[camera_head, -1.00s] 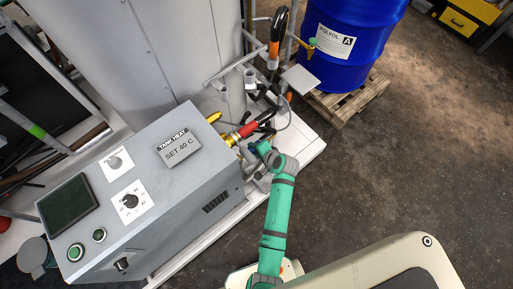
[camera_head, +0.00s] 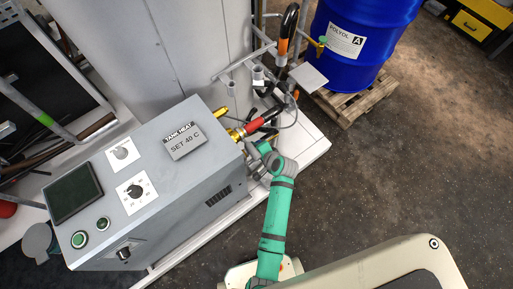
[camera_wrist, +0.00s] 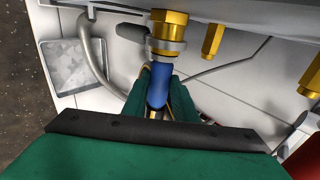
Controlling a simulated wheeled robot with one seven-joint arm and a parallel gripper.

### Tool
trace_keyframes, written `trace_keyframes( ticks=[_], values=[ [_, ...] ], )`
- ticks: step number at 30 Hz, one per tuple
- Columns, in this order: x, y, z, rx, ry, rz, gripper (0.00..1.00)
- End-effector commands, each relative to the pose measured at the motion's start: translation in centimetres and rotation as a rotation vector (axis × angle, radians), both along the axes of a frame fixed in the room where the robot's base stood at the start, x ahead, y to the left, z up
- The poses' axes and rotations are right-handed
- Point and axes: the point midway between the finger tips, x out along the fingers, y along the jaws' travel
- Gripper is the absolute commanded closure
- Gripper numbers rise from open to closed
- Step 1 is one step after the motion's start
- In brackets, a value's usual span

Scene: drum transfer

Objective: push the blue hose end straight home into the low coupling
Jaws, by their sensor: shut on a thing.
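The blue hose end (camera_wrist: 158,86) stands between the green fingers of my gripper (camera_wrist: 160,98) in the wrist view, and the gripper is shut on it. Its tip points up the picture at the brass low coupling (camera_wrist: 168,27), which has a grey collar (camera_wrist: 170,48) at its mouth. The tip looks lined up with the coupling and very close below the collar. I cannot tell whether it touches or has entered. In the head view my gripper (camera_head: 259,156) is beside the grey cabinet's right side, and the hose end is hardly visible.
A grey control cabinet (camera_head: 165,190) stands left of my arm. A red-sleeved hose (camera_head: 254,127) joins a brass fitting just above my gripper. More brass fittings (camera_wrist: 213,40) sit right of the coupling. A blue drum (camera_head: 365,40) stands on a pallet; floor at right is clear.

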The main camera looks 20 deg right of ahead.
Motion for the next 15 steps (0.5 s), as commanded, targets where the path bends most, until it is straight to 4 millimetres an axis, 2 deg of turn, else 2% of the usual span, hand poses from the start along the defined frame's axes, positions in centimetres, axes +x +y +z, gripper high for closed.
trace_keyframes(
  ticks=[13,14,15],
  values=[
    [-0.08,0.37,-0.03,0.003,0.001,0.004,1.00],
    [-0.07,0.39,-0.03,0.003,0.001,0.004,0.68],
    [-0.07,0.39,-0.03,0.003,0.001,0.004,0.58]
  ],
)
